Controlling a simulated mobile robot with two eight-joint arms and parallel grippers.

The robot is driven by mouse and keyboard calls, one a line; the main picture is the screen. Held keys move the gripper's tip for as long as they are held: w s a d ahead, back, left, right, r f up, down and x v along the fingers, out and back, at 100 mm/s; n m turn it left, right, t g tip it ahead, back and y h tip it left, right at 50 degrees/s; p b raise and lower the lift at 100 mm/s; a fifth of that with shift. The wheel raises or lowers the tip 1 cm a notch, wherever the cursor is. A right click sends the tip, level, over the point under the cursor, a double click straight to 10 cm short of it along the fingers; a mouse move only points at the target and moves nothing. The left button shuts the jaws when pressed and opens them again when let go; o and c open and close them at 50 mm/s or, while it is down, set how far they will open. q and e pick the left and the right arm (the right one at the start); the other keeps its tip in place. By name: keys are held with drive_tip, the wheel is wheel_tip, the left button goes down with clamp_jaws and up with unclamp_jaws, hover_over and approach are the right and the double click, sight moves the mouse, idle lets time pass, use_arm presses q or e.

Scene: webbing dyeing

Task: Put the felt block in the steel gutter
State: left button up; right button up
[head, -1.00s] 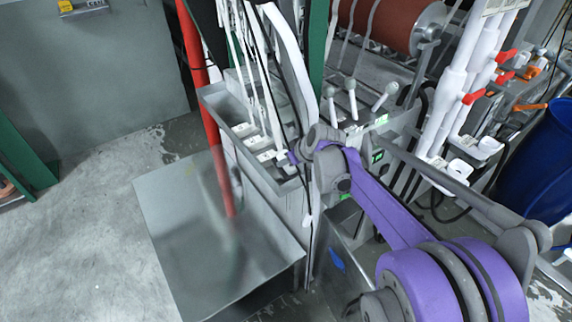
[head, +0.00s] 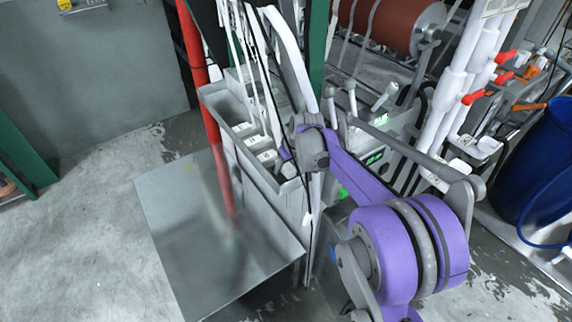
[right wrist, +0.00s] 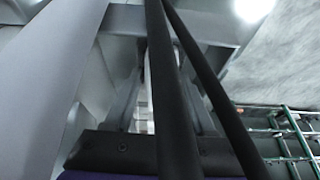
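The steel gutter (head: 222,106) is a long open metal trough in the middle of the head view, running from upper left to lower right. Small white blocks sit inside it under the hanging white bands; I cannot tell whether one is the felt block. My right gripper (head: 287,164) is at the gutter's near right end, mostly hidden behind my grey wrist joint. Its fingertips and any held thing cannot be made out. The right wrist view shows dark bars close to the lens and a small pale patch (right wrist: 144,118) between grey surfaces. My left gripper is not in view.
A flat steel plate (head: 190,235) lies below and left of the gutter. A red pipe (head: 205,105) and white webbing bands (head: 245,60) stand close by the gutter. Levers, white pipes (head: 455,85) and a blue barrel (head: 538,170) are right. The floor at left is clear.

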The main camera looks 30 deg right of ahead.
drive_tip(key=shift+o, duration=0.8)
drive_tip(key=shift+r, duration=0.25)
drive_tip(key=v, duration=1.2)
drive_tip(key=s+a+f, duration=0.6)
drive_tip(key=s+a, duration=0.1)
drive_tip(key=s, duration=0.4)
drive_tip(key=s+a+f+t, duration=0.1)
drive_tip(key=s+a+f, duration=0.5)
drive_tip(key=s, duration=0.5)
drive_tip(key=a, duration=0.2)
drive_tip(key=shift+s+a+f+m+p, duration=0.25)
drive_tip(key=shift+f+m+p, duration=0.05)
drive_tip(key=shift+m+p, duration=0.1)
